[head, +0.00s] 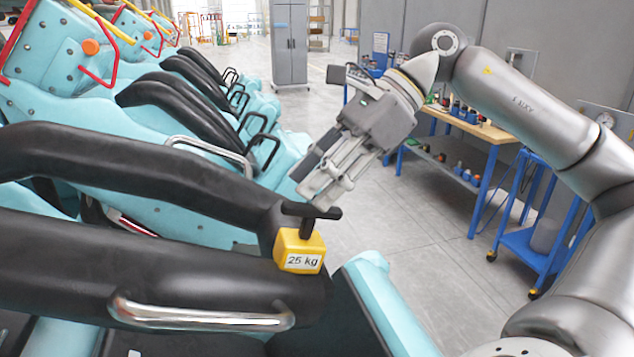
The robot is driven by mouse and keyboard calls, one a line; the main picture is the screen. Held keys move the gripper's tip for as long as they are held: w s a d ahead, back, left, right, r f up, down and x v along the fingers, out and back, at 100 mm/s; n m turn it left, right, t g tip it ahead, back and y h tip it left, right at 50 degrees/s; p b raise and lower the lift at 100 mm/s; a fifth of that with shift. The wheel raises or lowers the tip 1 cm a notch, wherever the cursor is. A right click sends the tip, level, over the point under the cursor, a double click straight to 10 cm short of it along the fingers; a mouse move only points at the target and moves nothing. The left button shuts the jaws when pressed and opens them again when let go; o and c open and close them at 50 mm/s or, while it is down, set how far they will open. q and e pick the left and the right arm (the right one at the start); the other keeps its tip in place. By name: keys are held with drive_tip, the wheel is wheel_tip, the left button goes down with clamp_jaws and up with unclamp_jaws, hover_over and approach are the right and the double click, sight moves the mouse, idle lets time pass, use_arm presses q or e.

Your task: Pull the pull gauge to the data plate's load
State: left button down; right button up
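The pull gauge (300,249) is a yellow block with a white label reading "25 kg" and a black T-shaped handle (311,212) on top. It sits at the right end of the black padded restraint bar (170,252) in the head view. My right gripper (322,192) comes down from the upper right, its fingertips right at the handle. I cannot tell whether the fingers are closed on the handle or only beside it. My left gripper is out of view. I cannot make out a data plate with a readable load.
Turquoise coaster seats (130,125) with black restraints fill the left. A metal grab rail (200,318) runs along the near restraint. A wooden-topped workbench (475,128) and a blue cart (525,240) stand at the right. Grey floor lies open between the train and bench.

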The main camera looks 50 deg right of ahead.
drive_tip(key=shift+o, duration=0.2)
drive_tip(key=shift+f, duration=0.15)
drive_tip(key=v, duration=1.2)
drive_tip(key=shift+d, duration=0.1)
